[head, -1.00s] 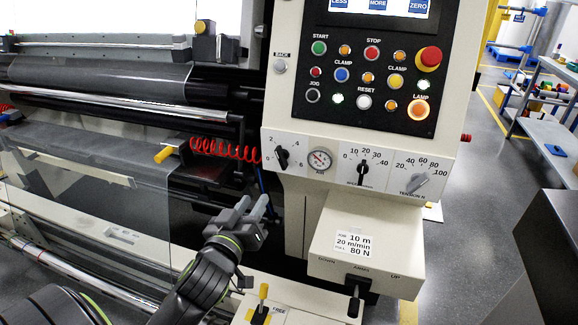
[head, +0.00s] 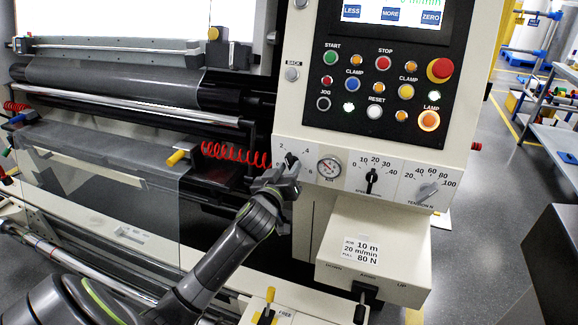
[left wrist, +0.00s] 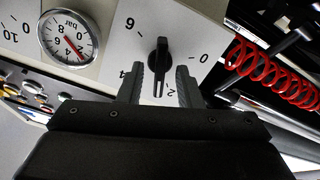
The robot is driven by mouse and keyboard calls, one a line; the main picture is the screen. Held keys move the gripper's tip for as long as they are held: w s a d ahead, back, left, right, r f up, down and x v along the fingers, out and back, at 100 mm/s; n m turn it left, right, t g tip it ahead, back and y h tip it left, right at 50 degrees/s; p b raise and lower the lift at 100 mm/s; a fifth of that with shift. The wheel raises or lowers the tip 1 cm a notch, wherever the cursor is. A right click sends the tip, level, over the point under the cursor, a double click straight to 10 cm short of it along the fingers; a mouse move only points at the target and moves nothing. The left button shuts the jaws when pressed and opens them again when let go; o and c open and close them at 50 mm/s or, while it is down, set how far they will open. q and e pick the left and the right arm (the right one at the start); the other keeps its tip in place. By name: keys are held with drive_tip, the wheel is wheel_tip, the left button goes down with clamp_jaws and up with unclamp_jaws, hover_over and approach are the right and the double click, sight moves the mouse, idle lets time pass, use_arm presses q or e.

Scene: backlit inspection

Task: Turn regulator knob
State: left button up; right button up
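The regulator knob (left wrist: 161,55) is a black bar-shaped knob on a white dial plate marked 0 to 6. In the left wrist view its white line points close to the 2. In the head view the knob (head: 291,160) is partly covered by my left gripper (head: 283,176). That gripper is open in the left wrist view (left wrist: 160,76), with one finger on each side of the knob's lower part and a visible gap at each side. The round bar gauge (left wrist: 70,36) has a red needle near 4. My right gripper does not show.
The speed knob (head: 371,181) and tension knob (head: 428,192) sit right of the gauge. Buttons and a red emergency stop (head: 440,68) are above. A red coiled hose (head: 235,154) and yellow-tipped lever (head: 178,157) lie left. A box with a lever (head: 375,245) juts out below.

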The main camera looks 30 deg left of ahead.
use_arm(q)
drive_tip(key=shift+w+a, duration=0.15)
drive_tip(key=shift+w, duration=0.4)
clamp_jaws()
drive_tip(key=shift+m, duration=0.3)
drive_tip(key=shift+r+m+p, duration=0.1)
drive_tip(key=shift+m+p, duration=0.65)
drive_tip(key=shift+m, duration=0.15)
drive_tip(key=m+p, duration=0.1)
drive_tip(key=m, duration=0.2)
drive_tip(key=shift+m+p, duration=0.35)
drive_tip(key=shift+m, duration=0.05)
drive_tip(key=m+p, duration=0.2)
drive_tip(key=m, duration=0.3)
drive_tip(key=shift+m, duration=0.4)
